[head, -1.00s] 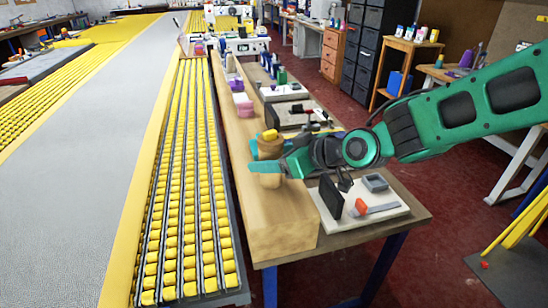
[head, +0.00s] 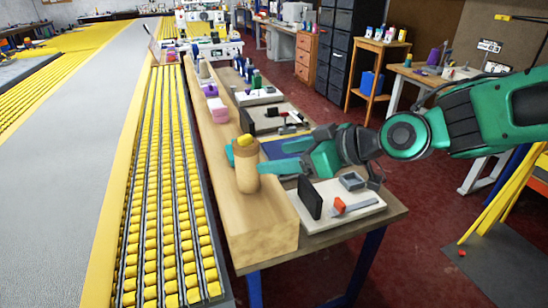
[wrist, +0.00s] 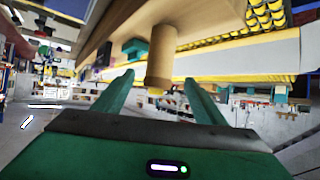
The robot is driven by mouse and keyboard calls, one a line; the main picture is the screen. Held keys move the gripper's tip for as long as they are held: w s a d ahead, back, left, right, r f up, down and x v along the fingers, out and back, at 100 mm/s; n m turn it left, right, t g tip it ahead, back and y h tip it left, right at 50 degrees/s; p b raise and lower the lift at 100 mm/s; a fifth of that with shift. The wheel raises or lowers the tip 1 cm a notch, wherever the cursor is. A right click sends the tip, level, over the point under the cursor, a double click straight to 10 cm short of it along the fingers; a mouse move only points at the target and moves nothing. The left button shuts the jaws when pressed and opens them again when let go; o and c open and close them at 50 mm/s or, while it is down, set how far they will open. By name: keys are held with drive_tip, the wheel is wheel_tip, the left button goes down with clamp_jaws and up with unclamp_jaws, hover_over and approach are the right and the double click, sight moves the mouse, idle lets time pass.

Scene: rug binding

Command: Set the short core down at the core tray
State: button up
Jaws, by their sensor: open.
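The short core, a tan cylinder (head: 246,178), stands upright on the long pale wooden beam (head: 265,222). A yellow piece (head: 246,141) shows at its top. My gripper (head: 275,157) is open and empty to the right of the core, its fingers pointing at it. In the wrist view the core (wrist: 160,58) appears beyond and between the spread fingertips (wrist: 159,78), with a gap to each finger. A teal object (head: 229,155) is partly hidden behind the core. I cannot make out a separate core tray beneath it.
A white board (head: 342,200) with a black block and an orange piece lies on the bench right of the beam. Pink stacks (head: 217,109) and a cone stand farther along the beam. Rows of yellow rollers (head: 165,230) run along its left.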

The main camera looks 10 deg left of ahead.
drive_tip(key=shift+s+d+r, duration=0.1)
drive_tip(key=shift+d, duration=0.1)
drive_tip(key=w+d+f+m+t+h, duration=0.1)
drive_tip(key=w+d+f+m+h, duration=0.1)
drive_tip(key=d, duration=0.6)
drive_tip(key=w+d+f+m+h, duration=0.1)
drive_tip(key=d+f+m+h, duration=0.15)
drive_tip(key=d, duration=0.45)
drive_tip(key=s+d+f+m+g+h, duration=0.1)
drive_tip(key=s+d+f+m+h, duration=0.1)
drive_tip(key=d, duration=1.1)
drive_tip(key=s+d+f+m+g+h, duration=0.1)
drive_tip(key=s+d+m+h, duration=0.3)
drive_tip(key=d, duration=0.9)
drive_tip(key=s+f+m, duration=0.1)
drive_tip(key=s+m, duration=0.2)
drive_tip(key=s, duration=0.1)
drive_tip(key=shift+s+d+g, duration=0.25)
drive_tip(key=shift+d+g, duration=0.05)
drive_tip(key=shift+o, duration=0.4)
drive_tip(key=s+d+m+g, duration=0.3)
drive_tip(key=s+d+m, duration=0.3)
drive_tip(key=s, duration=0.7)
drive_tip(key=shift+d+f, duration=0.35)
drive_tip(key=shift+d, duration=0.25)
drive_tip(key=shift+s+d+h, duration=0.1)
drive_tip(key=shift+s+h, duration=0.15)
drive_tip(key=shift+s, duration=0.05)
drive_tip(key=shift+c, duration=0.6)
